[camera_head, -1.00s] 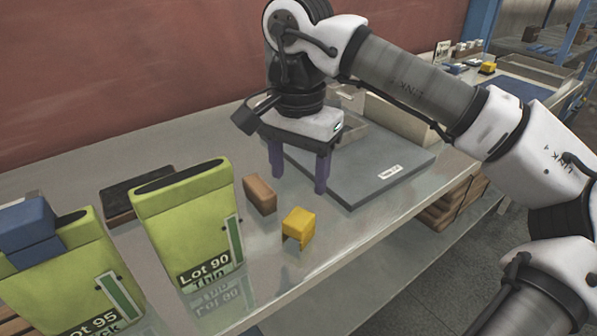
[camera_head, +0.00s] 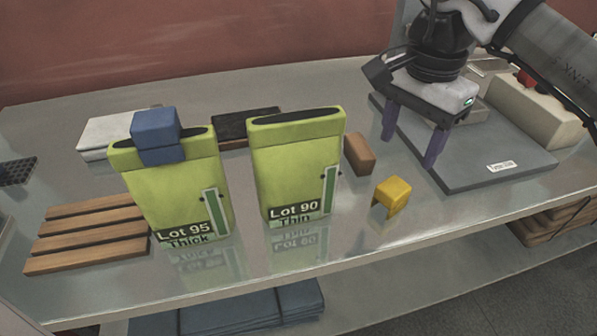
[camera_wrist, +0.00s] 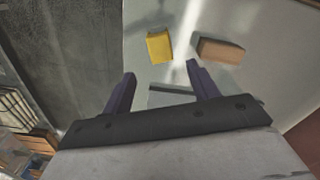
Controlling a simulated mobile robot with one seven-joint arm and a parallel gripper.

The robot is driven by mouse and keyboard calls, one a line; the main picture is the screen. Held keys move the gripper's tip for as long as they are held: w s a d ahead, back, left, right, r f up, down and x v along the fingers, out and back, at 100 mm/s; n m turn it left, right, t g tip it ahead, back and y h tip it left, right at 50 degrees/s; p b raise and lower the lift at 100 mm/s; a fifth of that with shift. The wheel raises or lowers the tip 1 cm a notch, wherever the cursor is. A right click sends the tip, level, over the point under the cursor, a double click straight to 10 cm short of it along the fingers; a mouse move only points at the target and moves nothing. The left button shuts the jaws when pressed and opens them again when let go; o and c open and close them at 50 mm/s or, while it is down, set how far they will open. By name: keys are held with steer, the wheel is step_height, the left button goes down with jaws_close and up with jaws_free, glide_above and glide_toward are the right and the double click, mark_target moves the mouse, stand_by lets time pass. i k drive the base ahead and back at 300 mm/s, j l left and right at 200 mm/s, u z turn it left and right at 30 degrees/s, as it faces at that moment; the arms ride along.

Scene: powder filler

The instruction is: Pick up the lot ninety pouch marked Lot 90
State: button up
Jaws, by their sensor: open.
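The Lot 90 pouch (camera_head: 297,165) is lime green, marked "Lot 90 Thin", and stands upright on the table near the middle of the head view. Its top shows a dark slot. A similar pouch marked "Lot 95 Thick" (camera_head: 178,190) stands to its left. My gripper (camera_head: 411,150) is open and empty, with purple fingers pointing down to the right of the Lot 90 pouch, near the grey slab. In the wrist view my gripper (camera_wrist: 160,82) also shows empty, and neither pouch is visible there.
A brown block (camera_head: 359,154) and a yellow block (camera_head: 392,193) lie between the Lot 90 pouch and the grey slab (camera_head: 500,150); both blocks show in the wrist view. A wooden slatted rack (camera_head: 85,237) lies left. A black tray (camera_head: 232,124) lies behind.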

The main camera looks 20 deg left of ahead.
mark_target(296, 155)
steer(key=l+u, duration=0.15)
steer(key=l, duration=1.2)
